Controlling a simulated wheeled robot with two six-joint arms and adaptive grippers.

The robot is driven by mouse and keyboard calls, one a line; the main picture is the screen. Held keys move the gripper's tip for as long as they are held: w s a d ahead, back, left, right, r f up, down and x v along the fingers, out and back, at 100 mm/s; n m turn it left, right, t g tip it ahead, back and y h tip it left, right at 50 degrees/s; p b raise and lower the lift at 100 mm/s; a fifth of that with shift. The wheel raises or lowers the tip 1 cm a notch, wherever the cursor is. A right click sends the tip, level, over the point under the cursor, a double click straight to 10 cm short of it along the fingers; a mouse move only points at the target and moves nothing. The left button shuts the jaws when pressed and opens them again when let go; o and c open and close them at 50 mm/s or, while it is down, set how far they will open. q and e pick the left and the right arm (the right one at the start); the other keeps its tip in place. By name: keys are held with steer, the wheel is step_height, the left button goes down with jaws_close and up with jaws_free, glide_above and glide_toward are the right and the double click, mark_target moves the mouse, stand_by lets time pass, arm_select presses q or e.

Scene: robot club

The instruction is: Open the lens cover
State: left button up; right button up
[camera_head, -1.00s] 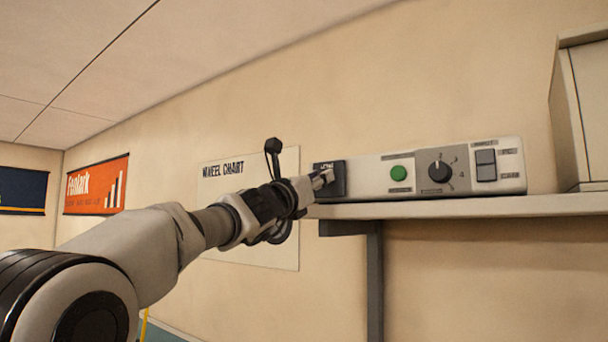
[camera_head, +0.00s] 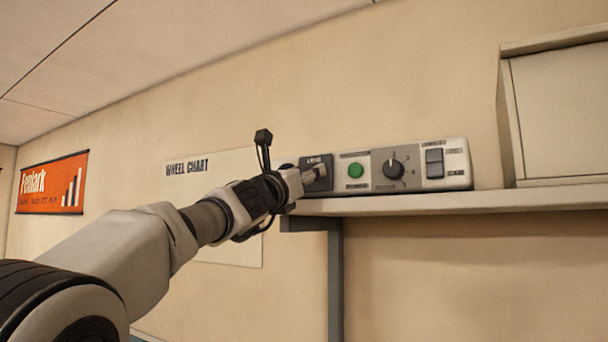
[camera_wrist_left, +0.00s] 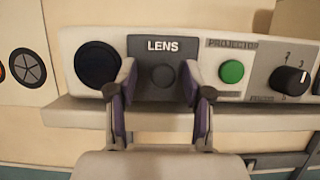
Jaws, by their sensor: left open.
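The lens cover (camera_wrist_left: 180,47) is a dark grey plate marked LENS on the front of a pale projector (camera_wrist_left: 222,48), with a round dark knob (camera_wrist_left: 162,77) low on it. A large dark round disc (camera_wrist_left: 97,63) sits left of the plate; I cannot tell whether it is the bare lens. My left gripper (camera_wrist_left: 161,86) is open, with one fingertip on each side of the knob; I cannot tell whether they touch it. In the head view my left gripper (camera_head: 314,174) is in front of the plate (camera_head: 326,162) and hides part of it.
The projector stands on a wall shelf (camera_head: 430,203). Right of the plate are a green button (camera_head: 355,170), a rotary dial (camera_head: 393,168) and a rocker switch (camera_head: 434,163). A large beige box (camera_head: 560,115) stands further right. A wheel chart (camera_head: 215,252) hangs behind my arm.

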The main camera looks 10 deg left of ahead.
arm_select(q)
steer(key=v, duration=0.7)
steer(key=shift+s, duration=0.2)
steer(key=shift+d+f, duration=0.1)
